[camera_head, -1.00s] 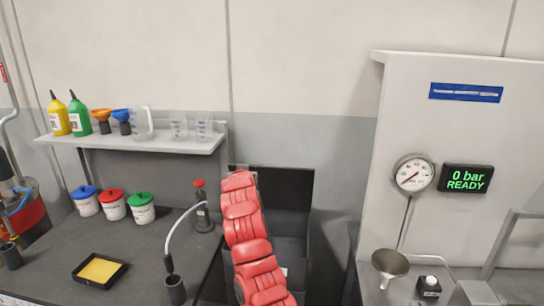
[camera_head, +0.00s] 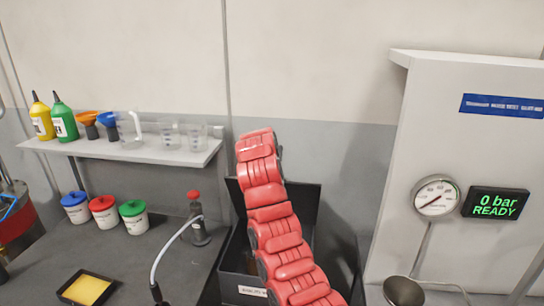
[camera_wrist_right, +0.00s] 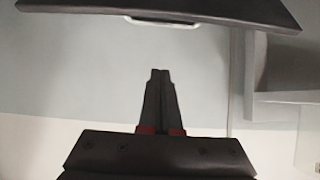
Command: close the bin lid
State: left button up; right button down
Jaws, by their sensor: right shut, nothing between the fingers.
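The dark bin (camera_head: 232,265) stands against the wall between the left bench and the right cabinet, with a small white label on its front. Its lid (camera_head: 303,205) is raised at the back, and my red-padded right arm covers much of the bin and lid. In the right wrist view a dark panel with a pale handle, apparently the lid (camera_wrist_right: 215,10), spans the top. My right gripper (camera_wrist_right: 160,72) is shut and empty, with a visible gap below that panel. The head view does not show its fingers. My left gripper is out of view.
The left bench holds a yellow tray (camera_head: 87,289), several lidded jars (camera_head: 103,212) and a pump bottle with a hose (camera_head: 198,225). A shelf (camera_head: 120,150) with bottles and beakers hangs above.

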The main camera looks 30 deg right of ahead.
jog(key=shift+w+d+f+p, duration=0.35)
jog(key=shift+f+p, duration=0.45)
jog(key=shift+f, duration=0.2)
jog(key=shift+w+d+f+p, duration=0.2)
jog(key=shift+w+f+p, duration=0.2)
jog(key=shift+f+p, duration=0.5)
jog(key=shift+w+d+f+p, duration=0.35)
jog(key=shift+f+p, duration=0.3)
jog(key=shift+f, duration=0.45)
jog(key=shift+s+a+f, duration=0.1)
jog(key=shift+f, duration=0.05)
jog(key=shift+f, duration=0.1)
